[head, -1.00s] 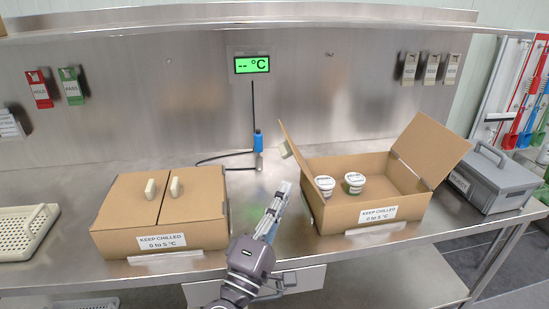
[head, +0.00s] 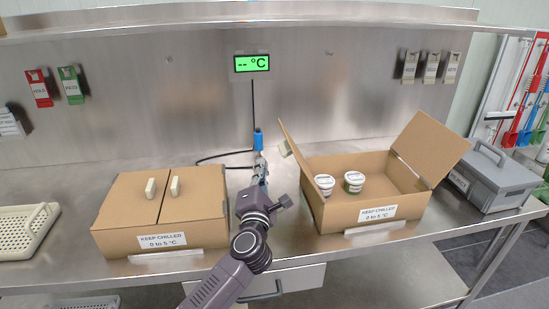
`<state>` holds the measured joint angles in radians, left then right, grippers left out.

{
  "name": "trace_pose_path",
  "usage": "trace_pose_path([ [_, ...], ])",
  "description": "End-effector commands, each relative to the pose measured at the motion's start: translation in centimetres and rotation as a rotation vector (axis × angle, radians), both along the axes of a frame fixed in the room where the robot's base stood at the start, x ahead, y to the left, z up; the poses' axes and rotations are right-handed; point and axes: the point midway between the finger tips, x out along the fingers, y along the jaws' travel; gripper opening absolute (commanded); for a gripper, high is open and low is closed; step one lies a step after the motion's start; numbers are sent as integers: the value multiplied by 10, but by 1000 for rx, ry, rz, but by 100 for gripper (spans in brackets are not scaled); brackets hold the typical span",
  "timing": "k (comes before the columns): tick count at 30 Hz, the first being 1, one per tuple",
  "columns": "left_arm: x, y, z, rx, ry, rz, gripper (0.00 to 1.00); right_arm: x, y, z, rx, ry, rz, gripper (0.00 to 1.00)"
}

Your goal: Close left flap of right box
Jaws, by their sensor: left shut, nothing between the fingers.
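The right box (head: 345,215) is an open cardboard carton with a "KEEP CHILLED 0 to 5 °C" label. Its left flap (head: 294,158) stands up, tilted slightly outward, with a pale handle block (head: 285,148) on its outer face. Its right flap (head: 431,148) leans open to the right. My right gripper is not in view.
A closed left box (head: 160,238) with two handle blocks stands left of my arm. A blue probe (head: 258,140) on a black cable is behind my gripper. A grey case (head: 494,182) is right of the right box, a white crate (head: 25,232) far left.

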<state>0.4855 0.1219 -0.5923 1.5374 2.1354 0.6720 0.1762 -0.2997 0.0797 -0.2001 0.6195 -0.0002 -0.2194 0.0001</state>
Motion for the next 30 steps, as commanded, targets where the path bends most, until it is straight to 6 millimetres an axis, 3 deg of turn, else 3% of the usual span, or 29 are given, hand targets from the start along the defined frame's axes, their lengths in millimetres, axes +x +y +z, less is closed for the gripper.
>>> trace_pose_path([
  [2, 13, -1, 5, 0, -2, -1, 0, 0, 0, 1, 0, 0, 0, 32],
  [10, 17, -30, 20, 0, -1, -2, 0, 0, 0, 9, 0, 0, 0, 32],
  [24, 18, -34, 22, 2, 0, -1, 0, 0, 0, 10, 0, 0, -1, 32],
  [30, 20, -36, 29, 32, 9, -1, 0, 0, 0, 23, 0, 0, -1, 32],
])
